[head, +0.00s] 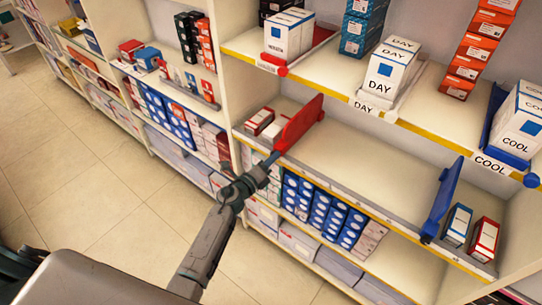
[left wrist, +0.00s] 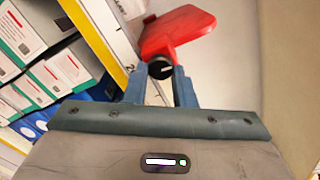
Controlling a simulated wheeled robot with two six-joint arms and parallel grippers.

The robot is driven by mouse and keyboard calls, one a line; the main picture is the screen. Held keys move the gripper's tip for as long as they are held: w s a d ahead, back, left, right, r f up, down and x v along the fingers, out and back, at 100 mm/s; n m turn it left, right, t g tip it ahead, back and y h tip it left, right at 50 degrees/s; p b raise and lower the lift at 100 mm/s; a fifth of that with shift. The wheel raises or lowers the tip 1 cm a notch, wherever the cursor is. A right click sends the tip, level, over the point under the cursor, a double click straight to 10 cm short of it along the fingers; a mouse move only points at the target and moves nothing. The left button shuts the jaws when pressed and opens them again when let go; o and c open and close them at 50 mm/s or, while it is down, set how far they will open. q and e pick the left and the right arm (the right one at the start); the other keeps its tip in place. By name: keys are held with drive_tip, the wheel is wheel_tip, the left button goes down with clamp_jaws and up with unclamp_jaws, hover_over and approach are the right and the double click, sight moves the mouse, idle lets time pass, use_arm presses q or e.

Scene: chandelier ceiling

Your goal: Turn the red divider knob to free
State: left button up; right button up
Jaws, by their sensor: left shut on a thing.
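The red divider (head: 302,122) stands on the middle shelf, and its red plate shows at the top of the left wrist view (left wrist: 180,30). Its knob (left wrist: 160,69) is a dark round piece with a white mark line, at the divider's front end by the shelf edge. My left gripper (head: 274,157) reaches in from below. In the left wrist view its two blue-grey fingers (left wrist: 160,78) are shut on the knob, one on each side. In the head view the gripper hides the knob. My right gripper is not in view.
A blue divider (head: 442,200) stands farther right on the same shelf, beside small boxes (head: 457,224). Red and white boxes (head: 259,121) lie left of the red divider. Shelf space between the dividers is bare. Stocked shelves lie above and below.

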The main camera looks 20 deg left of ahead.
use_arm(q)
drive_tip(key=shift+r+n+p, duration=0.1)
drive_tip(key=shift+n+p, duration=0.2)
drive_tip(key=shift+n, duration=0.3)
drive_tip(key=o, duration=1)
drive_tip(key=shift+b+v, duration=0.7)
drive_tip(key=shift+v, duration=4.7)
